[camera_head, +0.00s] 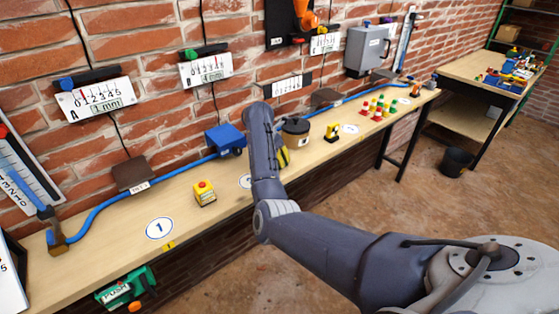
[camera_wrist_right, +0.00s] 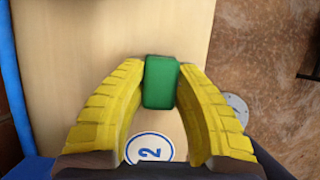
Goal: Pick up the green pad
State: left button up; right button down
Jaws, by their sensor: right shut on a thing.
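The green pad (camera_wrist_right: 160,82) is a small block with rounded edges, seen in the right wrist view between the yellow fingertips of my right gripper (camera_wrist_right: 162,76). The gripper is shut on it, with one finger on each side. I cannot tell whether the pad touches the bench below. In the head view my right arm hides the pad, and only a bit of the yellow right gripper (camera_head: 284,157) shows beside the arm, over the bench. My left gripper is not in view.
The wooden bench (camera_head: 112,232) runs along a brick wall. A blue hose (camera_head: 108,198) runs along the back. A round "2" marker (camera_wrist_right: 150,148) lies below the gripper.

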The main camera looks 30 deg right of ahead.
notch_tip(320, 180, up, 20)
jog(key=shift+f, duration=0.15)
dwell(0.4)
jog(key=c, duration=1.7)
grip_release()
grip_shut()
